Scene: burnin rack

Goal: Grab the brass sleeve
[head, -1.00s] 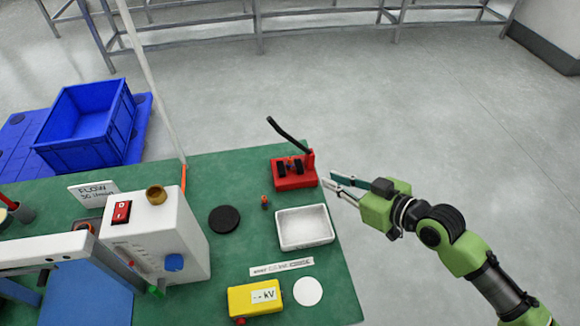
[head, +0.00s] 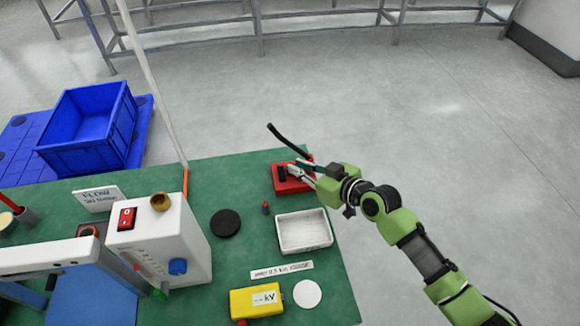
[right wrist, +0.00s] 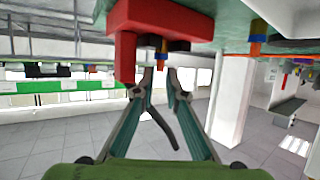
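A brass-coloured ring (head: 160,202) sits on top of the white box with the red switch. A small brass-coloured piece with a blue band is on the red fixture (head: 284,184); it shows in the right wrist view (right wrist: 162,52). My right gripper (head: 300,169) reaches the fixture from the right. In the right wrist view its fingertips (right wrist: 160,73) are apart, with the small piece's end in line with the gap between them. I cannot tell whether they touch it. My left gripper is not in view.
The fixture has a black lever (head: 288,141) standing up close to my right gripper. A small orange-and-blue piece (head: 265,207), a black disc (head: 225,223), a white tray (head: 304,231) and a yellow kV box (head: 255,301) stand on the green table. A white box (head: 160,236) stands left.

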